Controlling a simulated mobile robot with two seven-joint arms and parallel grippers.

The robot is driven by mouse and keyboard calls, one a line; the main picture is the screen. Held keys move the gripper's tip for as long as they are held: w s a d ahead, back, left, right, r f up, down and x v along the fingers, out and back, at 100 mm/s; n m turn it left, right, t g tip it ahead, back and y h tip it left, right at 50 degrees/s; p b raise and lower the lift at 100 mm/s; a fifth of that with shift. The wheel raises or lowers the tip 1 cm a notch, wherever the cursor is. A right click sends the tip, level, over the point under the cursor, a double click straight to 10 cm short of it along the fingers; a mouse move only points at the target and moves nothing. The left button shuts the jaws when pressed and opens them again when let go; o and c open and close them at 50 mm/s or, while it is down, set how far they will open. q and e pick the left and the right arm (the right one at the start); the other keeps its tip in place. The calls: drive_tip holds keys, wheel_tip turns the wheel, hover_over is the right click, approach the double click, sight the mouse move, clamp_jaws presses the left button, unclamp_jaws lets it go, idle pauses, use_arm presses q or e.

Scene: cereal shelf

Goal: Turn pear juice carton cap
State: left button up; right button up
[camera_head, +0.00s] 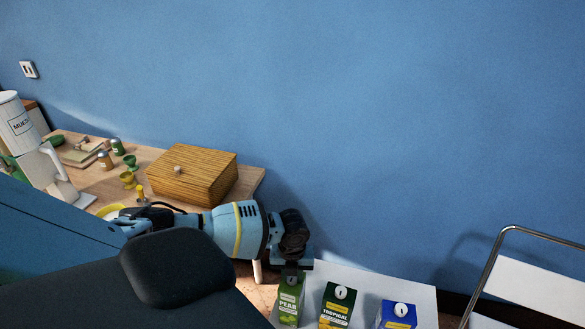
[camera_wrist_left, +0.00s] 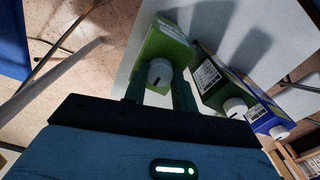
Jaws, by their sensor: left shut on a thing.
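The green pear juice carton (camera_head: 289,305) stands upright at the left end of the white surface, below my left gripper (camera_head: 291,274). Its top and label hide partly behind the gripper. In the left wrist view the pear carton (camera_wrist_left: 166,45) shows its white round cap (camera_wrist_left: 159,73), with a dark slot across it. The cap sits between the two dark fingers of my left gripper (camera_wrist_left: 159,90), which is shut on it. My right gripper is in neither view.
A dark green tropical carton (camera_head: 336,305) and a blue carton (camera_head: 396,316) stand to the right on the white table (camera_head: 423,292). A wooden box (camera_head: 195,177) and small jars sit on the wooden counter (camera_head: 254,176). A metal-framed chair (camera_head: 530,290) is far right.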

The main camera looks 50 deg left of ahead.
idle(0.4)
use_arm(q)
drive_tip(key=o, duration=1)
wheel_tip(320, 180, up, 7)
drive_tip(key=shift+f+p, duration=0.15)
drive_tip(key=shift+p, duration=0.2)
drive_tip(key=shift+r, duration=0.6)
